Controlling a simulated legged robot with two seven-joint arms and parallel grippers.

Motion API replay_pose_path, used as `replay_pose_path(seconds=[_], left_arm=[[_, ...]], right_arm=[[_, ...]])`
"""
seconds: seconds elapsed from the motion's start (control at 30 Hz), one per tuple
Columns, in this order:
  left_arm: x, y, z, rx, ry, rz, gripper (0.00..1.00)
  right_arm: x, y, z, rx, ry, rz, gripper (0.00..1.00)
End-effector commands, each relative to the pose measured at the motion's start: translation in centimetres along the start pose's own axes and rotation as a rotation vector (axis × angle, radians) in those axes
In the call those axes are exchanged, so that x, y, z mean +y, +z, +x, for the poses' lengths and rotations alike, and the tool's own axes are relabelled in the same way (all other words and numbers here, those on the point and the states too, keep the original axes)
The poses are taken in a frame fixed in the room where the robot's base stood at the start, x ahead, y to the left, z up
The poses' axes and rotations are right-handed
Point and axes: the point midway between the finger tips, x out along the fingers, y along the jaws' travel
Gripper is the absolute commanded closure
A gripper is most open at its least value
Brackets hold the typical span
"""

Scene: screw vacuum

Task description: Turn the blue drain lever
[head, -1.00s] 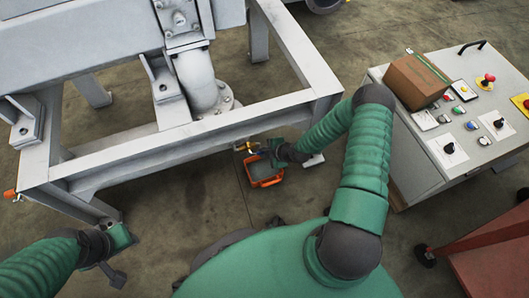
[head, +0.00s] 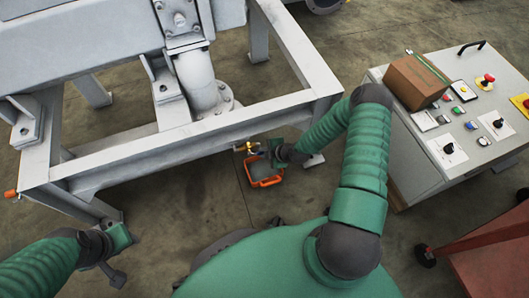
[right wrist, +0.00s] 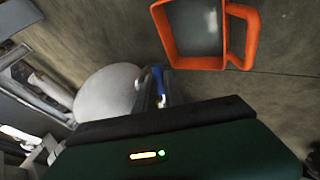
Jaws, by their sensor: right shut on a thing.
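The blue drain lever (right wrist: 157,74) shows as a small blue piece between the fingers of my right gripper (right wrist: 152,92) in the right wrist view. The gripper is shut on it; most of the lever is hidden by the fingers. In the head view my right gripper (head: 268,151) is beside a brass valve (head: 246,147) under the frame's front beam. The lever cannot be made out there. My left gripper (head: 116,258) is low at the left, away from the valve, and its jaws are unclear.
An orange-rimmed container (head: 266,182) stands on the floor below the valve; it also shows in the right wrist view (right wrist: 163,35). The grey machine frame (head: 185,148) overhangs the valve. A control cabinet (head: 405,165) with a cardboard box (head: 415,82) stands at the right.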

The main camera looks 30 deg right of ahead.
Motion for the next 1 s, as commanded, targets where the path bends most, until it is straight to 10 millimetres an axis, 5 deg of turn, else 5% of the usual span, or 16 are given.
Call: replay_pose_path(seconds=[0.3, 0.77, 0.8, 0.83, 1.0], left_arm=[[0.0, -0.9, -3.8, 0.0, 0.0, 0.0, 0.64], [0.0, -1.0, -4.2, 0.0, 0.0, 0.0, 0.64], [0.0, -1.0, -4.2, 0.0, 0.0, 0.0, 0.64], [0.0, -1.0, -4.2, 0.0, 0.0, 0.0, 0.64], [0.0, -1.0, -4.2, 0.0, 0.0, 0.0, 0.64]], right_arm=[[0.0, -0.6, -0.9, -0.11, -0.024, -0.077, 1.0], [0.0, -0.3, -0.8, -0.148, -0.018, -0.096, 1.0], [0.0, -0.3, -0.8, -0.148, -0.018, -0.096, 0.83], [0.0, -0.3, -0.8, -0.148, -0.018, -0.096, 0.79], [0.2, -0.4, -0.8, -0.147, -0.013, -0.097, 0.77]])
